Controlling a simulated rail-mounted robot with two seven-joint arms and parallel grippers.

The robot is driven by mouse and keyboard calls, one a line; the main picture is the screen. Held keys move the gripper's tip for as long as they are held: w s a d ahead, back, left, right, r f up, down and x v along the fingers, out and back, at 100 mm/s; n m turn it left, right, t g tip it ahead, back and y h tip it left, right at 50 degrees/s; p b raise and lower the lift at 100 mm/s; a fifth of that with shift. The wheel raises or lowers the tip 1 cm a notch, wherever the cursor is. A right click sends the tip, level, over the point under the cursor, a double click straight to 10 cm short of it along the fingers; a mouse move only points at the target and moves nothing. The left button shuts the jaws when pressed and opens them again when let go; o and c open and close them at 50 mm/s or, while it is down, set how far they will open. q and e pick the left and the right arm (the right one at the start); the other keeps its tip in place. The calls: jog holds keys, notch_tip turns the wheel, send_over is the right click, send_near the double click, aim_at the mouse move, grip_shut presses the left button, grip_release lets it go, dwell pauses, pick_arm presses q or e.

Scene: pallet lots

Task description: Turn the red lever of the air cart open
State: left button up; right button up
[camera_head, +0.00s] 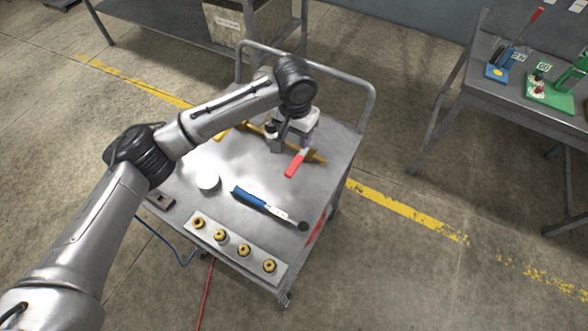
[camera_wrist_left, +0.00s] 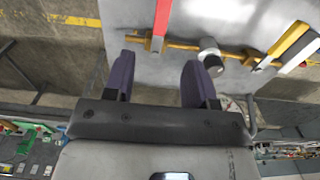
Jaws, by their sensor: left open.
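The air cart (camera_head: 330,155) is a grey metal trolley. A brass pipe (camera_head: 318,157) runs along its top with a red lever (camera_head: 296,164) standing out from it. In the left wrist view the red lever (camera_wrist_left: 160,20) lies beyond the fingertips, roughly between the two fingers' lines, crossing the brass pipe (camera_wrist_left: 185,46). My left gripper (camera_head: 291,143) is over the pipe, close to the red lever. In the left wrist view its purple fingers (camera_wrist_left: 160,62) are apart with nothing between them. My arm hides part of the pipe. My right gripper is out of view.
A yellow lever (camera_wrist_left: 290,38) is farther along the pipe. A side table (camera_head: 520,108) stands at right.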

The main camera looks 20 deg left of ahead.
aim_at(294, 164)
pick_arm(q)
jog(key=f+b, duration=0.1)
jog(key=f, duration=0.5)
jog(key=f+b, duration=0.2)
jog(key=f, duration=0.5)
jog(key=shift+w+a+f, duration=0.15)
jog(key=shift+a+f, duration=0.05)
jog(key=shift+f, duration=0.1)
jog(key=c, duration=0.4)
grip_shut()
